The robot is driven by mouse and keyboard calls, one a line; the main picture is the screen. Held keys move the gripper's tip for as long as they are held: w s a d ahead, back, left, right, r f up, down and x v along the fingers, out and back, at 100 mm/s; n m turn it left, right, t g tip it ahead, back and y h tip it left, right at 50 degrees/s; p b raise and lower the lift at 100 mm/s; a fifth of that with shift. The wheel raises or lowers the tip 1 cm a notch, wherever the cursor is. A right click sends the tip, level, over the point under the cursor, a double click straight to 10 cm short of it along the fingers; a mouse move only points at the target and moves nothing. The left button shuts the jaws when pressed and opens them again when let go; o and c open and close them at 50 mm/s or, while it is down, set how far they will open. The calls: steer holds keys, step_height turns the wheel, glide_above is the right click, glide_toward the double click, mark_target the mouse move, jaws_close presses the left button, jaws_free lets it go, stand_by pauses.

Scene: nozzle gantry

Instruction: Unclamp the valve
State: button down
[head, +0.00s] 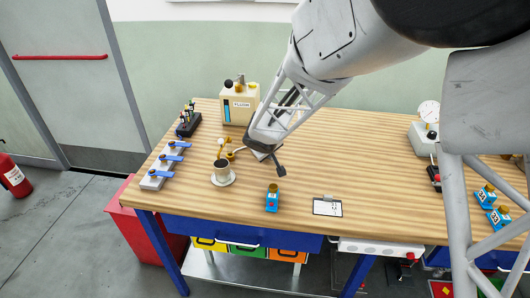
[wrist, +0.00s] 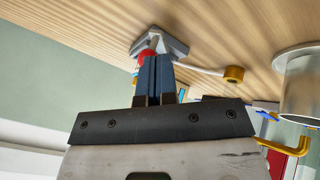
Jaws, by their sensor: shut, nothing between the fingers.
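In the wrist view, my gripper (wrist: 155,62) has its two dark blue fingers together. Their tips overlap a red part (wrist: 146,60) beside a small grey-based fixture (wrist: 172,46), probably the valve; I cannot tell whether they touch it. A thin pale pipe runs from this fixture to a brass end (wrist: 235,74). The pipe's brass end (head: 230,156) shows just left of the hand, near a metal cup (head: 222,172) on a pale round base. The cup also shows in the wrist view (wrist: 302,85).
A cream fluid can (head: 239,104) and a black rack (head: 188,122) stand behind.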

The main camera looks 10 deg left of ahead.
steer(key=shift+w+d, duration=0.25)
steer(key=shift+d, duration=0.25)
steer(key=shift+w+d+n+y, duration=0.3)
steer(key=shift+d+n+y, duration=0.2)
steer(key=shift+n, duration=0.3)
steer(key=shift+w+d, duration=0.65)
steer(key=shift+w, duration=0.05)
steer(key=shift+w+d, duration=0.35)
steer(key=shift+w, duration=0.4)
steer(key=s+d+r, duration=0.3)
steer(key=d+r, duration=0.1)
steer(key=r, duration=0.4)
steer(key=shift+s+d+r, duration=0.15)
steer(key=shift+s+r, duration=0.05)
steer(key=shift+s, duration=0.1)
